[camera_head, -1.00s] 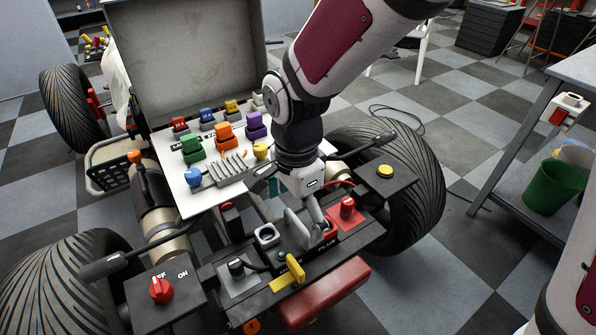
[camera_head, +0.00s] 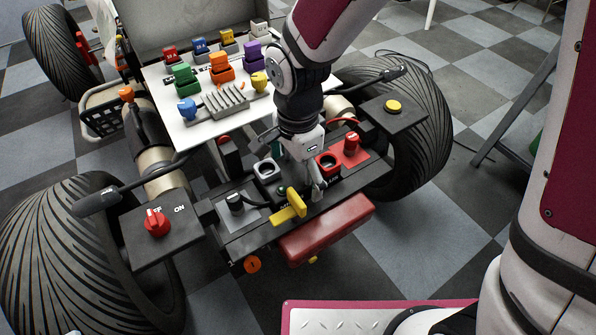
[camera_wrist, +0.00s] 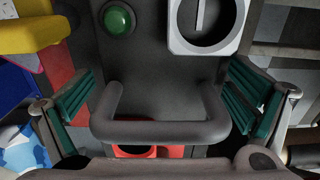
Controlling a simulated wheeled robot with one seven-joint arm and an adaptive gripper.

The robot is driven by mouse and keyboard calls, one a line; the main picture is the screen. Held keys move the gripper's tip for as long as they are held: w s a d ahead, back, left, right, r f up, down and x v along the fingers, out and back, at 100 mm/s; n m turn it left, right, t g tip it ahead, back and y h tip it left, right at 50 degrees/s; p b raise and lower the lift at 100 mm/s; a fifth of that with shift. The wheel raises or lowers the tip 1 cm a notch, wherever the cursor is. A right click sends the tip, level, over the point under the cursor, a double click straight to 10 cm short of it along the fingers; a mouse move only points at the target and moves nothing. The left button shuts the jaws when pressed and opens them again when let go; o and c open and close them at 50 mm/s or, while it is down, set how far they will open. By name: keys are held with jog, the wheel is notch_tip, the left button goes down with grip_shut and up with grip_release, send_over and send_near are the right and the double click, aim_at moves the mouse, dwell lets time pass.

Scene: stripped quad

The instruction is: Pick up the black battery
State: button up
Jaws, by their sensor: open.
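No separate loose black battery can be made out. The nearest match is the long black box (camera_head: 340,183) across the front of the quad, with a black knob (camera_head: 235,203) at its left and a red knob (camera_head: 351,144) at its right. My gripper (camera_head: 300,170) is low over its middle, pointing down. In the wrist view, the gripper (camera_wrist: 158,100) is open, its teal-padded fingers apart on either side of a grey U-shaped handle (camera_wrist: 160,130). No finger visibly touches the handle. My gripper mostly hides the handle in the head view.
A green button (camera_wrist: 117,19) and white-rimmed round socket (camera_wrist: 240,22) are close by. Colored plugs stand on the white panel (camera_head: 165,95) behind. Tires (camera_head: 75,255) flank the quad.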

jog(key=c, duration=1.7)
jog(key=shift+r, duration=0.1)
jog(key=c, duration=0.3)
jog(key=shift+w, duration=0.1)
